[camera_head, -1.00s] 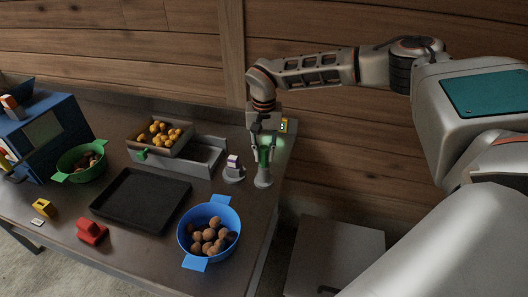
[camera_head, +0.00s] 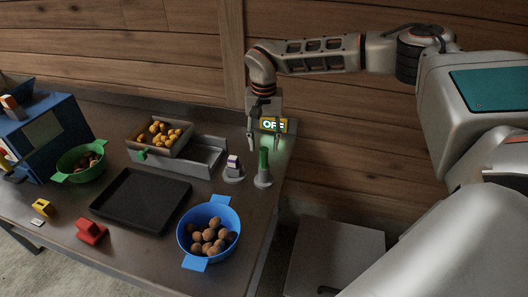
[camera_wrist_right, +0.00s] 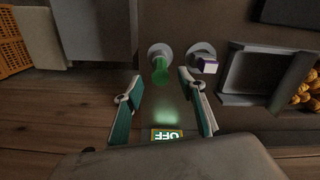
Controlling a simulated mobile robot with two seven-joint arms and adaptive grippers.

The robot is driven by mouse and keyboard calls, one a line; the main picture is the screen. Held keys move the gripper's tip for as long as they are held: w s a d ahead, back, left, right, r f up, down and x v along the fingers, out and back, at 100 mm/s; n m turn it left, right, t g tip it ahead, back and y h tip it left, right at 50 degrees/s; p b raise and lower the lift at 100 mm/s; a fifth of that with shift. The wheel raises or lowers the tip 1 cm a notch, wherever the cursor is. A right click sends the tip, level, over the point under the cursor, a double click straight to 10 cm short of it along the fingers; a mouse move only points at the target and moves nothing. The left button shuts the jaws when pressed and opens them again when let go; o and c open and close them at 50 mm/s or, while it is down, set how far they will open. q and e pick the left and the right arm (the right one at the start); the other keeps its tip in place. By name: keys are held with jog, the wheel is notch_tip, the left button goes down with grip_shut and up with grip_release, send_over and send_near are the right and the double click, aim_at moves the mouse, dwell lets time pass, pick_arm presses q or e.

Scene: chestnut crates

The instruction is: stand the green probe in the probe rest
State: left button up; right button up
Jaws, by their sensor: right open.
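The green probe (camera_head: 264,158) stands upright in the grey round probe rest (camera_head: 263,182) near the table's right edge. In the right wrist view, the green probe (camera_wrist_right: 160,72) and the probe rest (camera_wrist_right: 157,50) show beyond the fingertips. My right gripper (camera_head: 265,147) is open and empty, behind the probe and apart from it as far as I can see. Its two spread fingers also show in the right wrist view (camera_wrist_right: 160,78). My left gripper is not in view.
A small stand (camera_head: 234,178) with a white and purple block is just left of the rest. A lit OFF sign (camera_head: 273,125) is behind the gripper. A grey tray (camera_head: 212,158), blue bowl (camera_head: 232,222) and black tray (camera_head: 112,214) stand farther left and in front.

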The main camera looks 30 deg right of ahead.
notch_tip(320, 180, up, 7)
dwell(0.3)
dwell(0.5)
